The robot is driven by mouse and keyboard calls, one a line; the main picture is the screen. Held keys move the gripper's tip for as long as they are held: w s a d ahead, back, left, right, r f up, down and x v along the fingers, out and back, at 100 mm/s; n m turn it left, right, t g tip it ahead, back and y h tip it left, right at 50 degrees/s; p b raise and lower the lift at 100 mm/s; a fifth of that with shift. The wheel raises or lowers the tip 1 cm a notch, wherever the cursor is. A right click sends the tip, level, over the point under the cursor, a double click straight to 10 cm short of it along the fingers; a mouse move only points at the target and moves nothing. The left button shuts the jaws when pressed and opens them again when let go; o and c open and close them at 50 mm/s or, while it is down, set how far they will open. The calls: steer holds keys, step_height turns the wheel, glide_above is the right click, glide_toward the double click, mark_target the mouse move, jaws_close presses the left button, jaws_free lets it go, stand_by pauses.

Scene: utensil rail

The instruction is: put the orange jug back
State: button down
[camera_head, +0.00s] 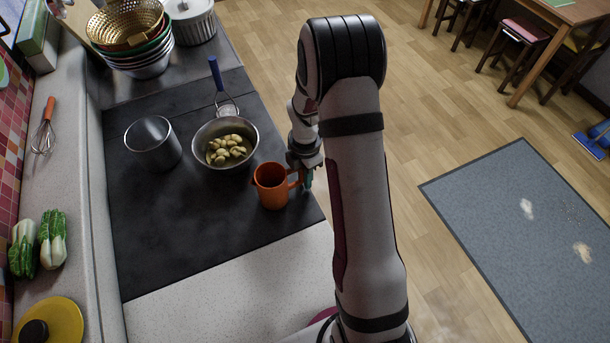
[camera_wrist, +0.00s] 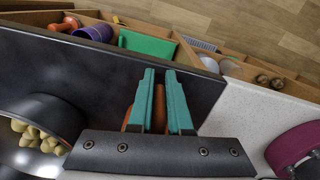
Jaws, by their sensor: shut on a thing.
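The orange jug (camera_head: 271,188) is upright at the right front part of the dark worktop panel, with its handle towards the right. My gripper (camera_head: 306,176) is at the jug's right side, shut on its handle. I cannot tell whether the jug's base touches the panel.
A pan of pale pieces (camera_head: 226,142) and a steel pot (camera_head: 153,143) stand behind the jug. A whisk (camera_head: 43,137) is at the left. In the wrist view, open compartments hold a purple cup (camera_wrist: 94,32) and green tray (camera_wrist: 147,45).

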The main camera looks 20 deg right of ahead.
steer(key=shift+f, duration=0.1)
steer(key=c, duration=0.8)
jaws_free()
steer(key=shift+c, duration=0.2)
steer(key=shift+r, duration=0.4)
step_height(320, 180, up, 11)
steer(key=s+a+r+m, duration=0.4)
steer(key=s+r+m, duration=0.1)
steer(key=r+m, duration=0.1)
steer(key=s+a+r+m+y, duration=0.1)
steer(key=s+a+m, duration=0.3)
steer(key=s+m, duration=0.5)
steer(key=s+a+r+m, duration=0.2)
steer(key=s+a+m, duration=0.2)
steer(key=s+m, duration=0.6)
steer(key=shift+s+a+r+m+y, duration=0.15)
steer(key=shift+s+a+m+y, duration=0.15)
steer(key=shift+s+y, duration=0.1)
